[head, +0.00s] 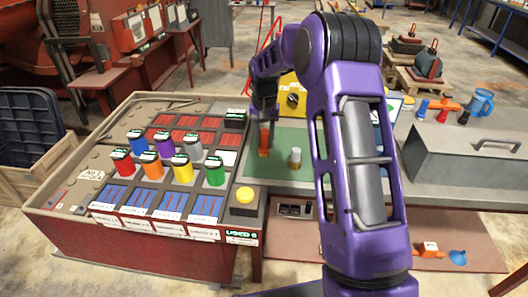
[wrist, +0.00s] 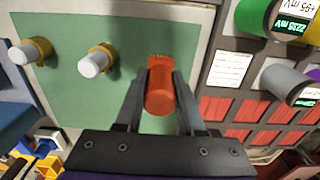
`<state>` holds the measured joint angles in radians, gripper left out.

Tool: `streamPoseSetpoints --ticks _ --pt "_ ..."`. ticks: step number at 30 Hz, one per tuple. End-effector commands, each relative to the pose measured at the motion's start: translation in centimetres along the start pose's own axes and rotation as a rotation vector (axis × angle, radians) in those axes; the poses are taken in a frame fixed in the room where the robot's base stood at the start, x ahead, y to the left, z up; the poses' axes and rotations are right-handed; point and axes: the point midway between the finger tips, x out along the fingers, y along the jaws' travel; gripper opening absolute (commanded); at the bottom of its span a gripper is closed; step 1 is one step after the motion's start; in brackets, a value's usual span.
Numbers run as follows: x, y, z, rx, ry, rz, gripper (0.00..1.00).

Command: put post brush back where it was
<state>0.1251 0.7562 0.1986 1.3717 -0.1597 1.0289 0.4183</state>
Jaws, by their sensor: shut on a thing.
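My gripper (head: 264,118) is over the left part of the green mat (head: 280,137). In the wrist view my gripper (wrist: 158,82) is shut on an orange-red cylinder (wrist: 160,95), which looks like the post brush, though I cannot be sure. The cylinder also shows below the gripper in the head view (head: 265,140); it looks upright. I cannot tell whether its lower end touches the mat or a post. Two white-topped posts with brass-coloured bases, a nearer one (wrist: 93,65) and a farther one (wrist: 30,52), stand in line beside it, apart from it.
Left of the mat is a tray bench (head: 150,103) with several coloured cylinders and blue and red cells. A yellow button (head: 244,195) sits at its front corner. A grey lidded box (head: 465,150) stands right of my arm; a blue mug (head: 481,103) and other tools lie behind it.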

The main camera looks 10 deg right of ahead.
Motion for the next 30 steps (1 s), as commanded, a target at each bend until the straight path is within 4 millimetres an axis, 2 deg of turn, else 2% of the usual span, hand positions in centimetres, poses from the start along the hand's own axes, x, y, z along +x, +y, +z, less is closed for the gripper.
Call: streamPoseSetpoints --ticks 5,12,22,23,27,30 --pt "1.3 0.0 0.0 0.0 0.0 -0.001 0.0" --pt "4.3 0.0 0.0 -0.001 0.0 -0.001 0.0" --pt "4.7 -0.1 0.0 -0.001 0.001 -0.001 0.0" --pt "4.6 -0.1 0.0 -0.001 0.001 -0.001 0.41" --pt "4.6 -0.1 0.0 -0.001 0.001 -0.001 0.67" --pt "4.6 -0.1 0.0 -0.001 0.001 -0.001 0.68"
